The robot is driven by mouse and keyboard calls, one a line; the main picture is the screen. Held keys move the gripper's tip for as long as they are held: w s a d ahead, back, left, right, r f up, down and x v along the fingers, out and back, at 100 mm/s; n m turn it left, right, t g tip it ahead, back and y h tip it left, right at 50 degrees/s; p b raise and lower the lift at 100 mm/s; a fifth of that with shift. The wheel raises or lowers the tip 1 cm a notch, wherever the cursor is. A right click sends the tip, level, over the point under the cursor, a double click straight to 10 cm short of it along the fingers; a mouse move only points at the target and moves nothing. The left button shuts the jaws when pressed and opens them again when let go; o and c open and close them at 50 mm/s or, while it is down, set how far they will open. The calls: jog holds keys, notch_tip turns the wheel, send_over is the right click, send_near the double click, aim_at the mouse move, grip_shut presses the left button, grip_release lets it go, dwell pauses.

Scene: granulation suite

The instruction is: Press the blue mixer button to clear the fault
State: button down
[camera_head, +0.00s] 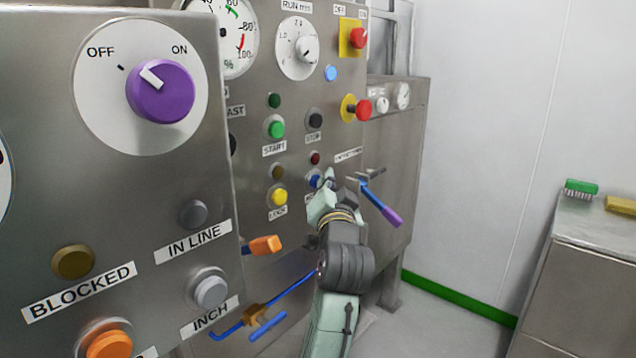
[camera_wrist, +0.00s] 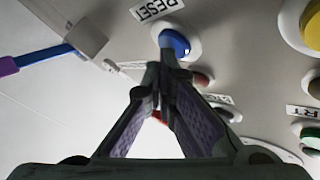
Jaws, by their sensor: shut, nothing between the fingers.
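The blue button (camera_head: 314,181) is on the grey metal panel, in the bottom row right of the yellow button, partly hidden by my gripper. In the wrist view the blue button (camera_wrist: 176,42) sits in a pale ring beside a RESET label (camera_wrist: 157,9). My gripper (camera_head: 328,178) is shut and empty, its tips at the panel by this button. In the wrist view my gripper's closed tips (camera_wrist: 167,56) overlap the button's lower edge. I cannot tell whether they touch it.
A yellow button (camera_head: 279,196) and a dark red lamp (camera_head: 315,158) are close by. A lever with a purple grip (camera_head: 382,205) sticks out to the right. A nearer panel (camera_head: 140,190) with a purple knob (camera_head: 160,92) stands at left. An orange-handled lever (camera_head: 264,244) is lower left.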

jog(key=shift+s+d, duration=0.45)
jog(key=shift+d, duration=0.15)
jog(key=shift+s+d+p, duration=0.15)
jog(key=shift+s+d, duration=0.6)
jog(key=shift+d, duration=0.25)
jog(key=shift+s+d+p, duration=0.15)
jog(key=shift+s+d, duration=0.6)
jog(key=shift+d, duration=0.25)
